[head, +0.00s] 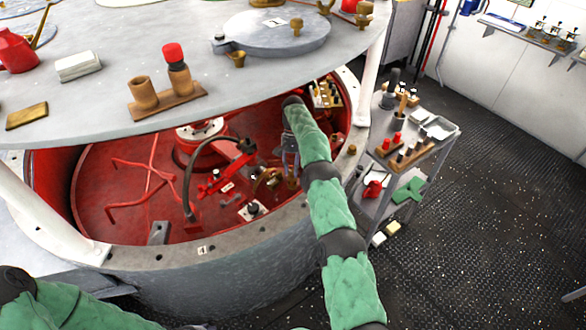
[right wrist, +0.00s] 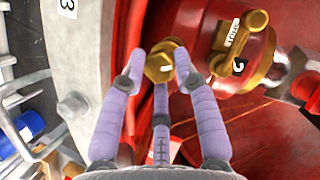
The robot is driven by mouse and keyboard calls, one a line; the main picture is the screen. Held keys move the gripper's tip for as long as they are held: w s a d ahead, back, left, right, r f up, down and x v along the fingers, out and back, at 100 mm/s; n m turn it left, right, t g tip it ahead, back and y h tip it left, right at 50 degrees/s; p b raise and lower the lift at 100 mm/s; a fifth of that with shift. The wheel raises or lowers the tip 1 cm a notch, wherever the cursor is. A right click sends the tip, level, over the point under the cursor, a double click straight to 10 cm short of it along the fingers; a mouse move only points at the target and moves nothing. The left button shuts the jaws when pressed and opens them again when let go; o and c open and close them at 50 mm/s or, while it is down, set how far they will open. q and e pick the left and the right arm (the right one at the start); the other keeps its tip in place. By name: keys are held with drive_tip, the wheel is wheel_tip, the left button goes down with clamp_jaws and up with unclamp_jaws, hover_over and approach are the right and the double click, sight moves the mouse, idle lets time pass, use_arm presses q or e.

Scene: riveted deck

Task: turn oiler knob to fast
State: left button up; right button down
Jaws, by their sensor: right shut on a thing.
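In the right wrist view, a brass knob (right wrist: 160,66) with a short white mark on its face sits between the purple fingers of my right gripper (right wrist: 161,60). The fingers are shut on it, one on each side and one below. In the head view my right gripper (head: 290,163) reaches down into the red pit, beside brass fittings (head: 265,180); the knob cannot be told apart there. I cannot read any speed marking by the knob. My left arm shows only at the lower left of the head view, its gripper out of frame.
A brass valve with a lettered tag (right wrist: 235,33) stands right of the knob on a red housing. A pale rim (right wrist: 75,105) runs close on the left. The round grey deck (head: 110,90) overhangs the pit. A tool cart (head: 445,130) stands right of my arm.

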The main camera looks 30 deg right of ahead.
drive_tip(key=shift+a+r, duration=0.15)
drive_tip(key=shift+a, duration=0.1)
drive_tip(key=c, duration=1)
unclamp_jaws()
drive_tip(key=shift+s+a, duration=0.1)
drive_tip(key=shift+a, duration=0.05)
drive_tip(key=shift+d, duration=0.2)
